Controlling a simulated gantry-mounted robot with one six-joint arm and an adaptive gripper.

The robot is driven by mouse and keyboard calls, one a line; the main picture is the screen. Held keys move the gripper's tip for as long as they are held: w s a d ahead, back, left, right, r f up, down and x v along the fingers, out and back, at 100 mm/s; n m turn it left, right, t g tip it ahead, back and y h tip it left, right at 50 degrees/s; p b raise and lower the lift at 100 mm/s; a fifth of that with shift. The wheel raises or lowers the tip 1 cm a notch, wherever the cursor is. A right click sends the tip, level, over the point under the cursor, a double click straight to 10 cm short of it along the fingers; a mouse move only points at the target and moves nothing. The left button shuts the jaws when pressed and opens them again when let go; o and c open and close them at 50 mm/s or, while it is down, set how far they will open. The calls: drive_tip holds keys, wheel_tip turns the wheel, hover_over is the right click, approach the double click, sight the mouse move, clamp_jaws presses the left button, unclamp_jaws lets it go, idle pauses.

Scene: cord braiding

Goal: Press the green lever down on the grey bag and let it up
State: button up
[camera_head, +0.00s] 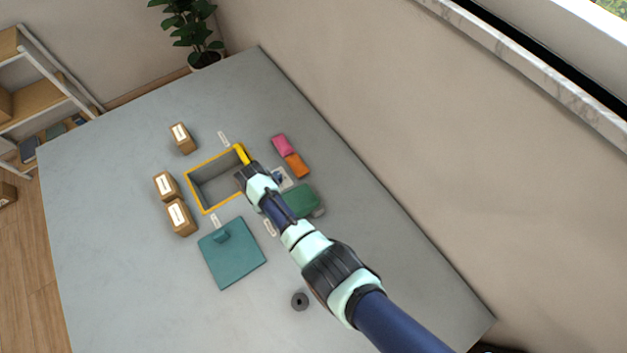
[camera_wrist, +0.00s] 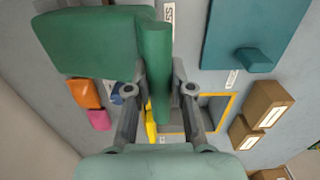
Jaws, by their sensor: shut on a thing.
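A green lever (camera_wrist: 156,70) shows in the wrist view as an upright bar between my fingers, beside a broad green block (camera_wrist: 95,42) whose edge meets or overlaps it. In the head view the green block (camera_head: 301,202) lies right of my arm, which hides the bar. My gripper (camera_wrist: 160,98) is shut on the green bar; in the head view my gripper (camera_head: 246,178) is over the right side of a yellow-rimmed bin. A small grey piece (camera_head: 319,212) shows at the block's lower right. I cannot tell whether it is the grey bag.
The grey bin (camera_head: 198,209) has cardboard boxes (camera_head: 179,216) to its left. A teal lid with a handle (camera_head: 231,257) lies below it. Pink (camera_head: 282,145) and orange (camera_head: 297,165) blocks lie to the right. The table's lower left is clear.

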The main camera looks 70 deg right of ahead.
drive_tip(key=shift+r, duration=0.1)
drive_tip(key=f+b, duration=0.1)
drive_tip(key=w+a+f+b, duration=0.1)
drive_tip(key=f, duration=0.1)
drive_tip(key=shift+w+a, duration=0.1)
drive_tip(key=shift+a, duration=0.2)
drive_tip(key=shift+f+b, duration=0.1)
drive_tip(key=shift+b, duration=0.3)
drive_tip(key=shift+a+f+b, duration=0.15)
drive_tip(key=shift+f+b, duration=0.5)
drive_tip(key=shift+f, duration=0.1)
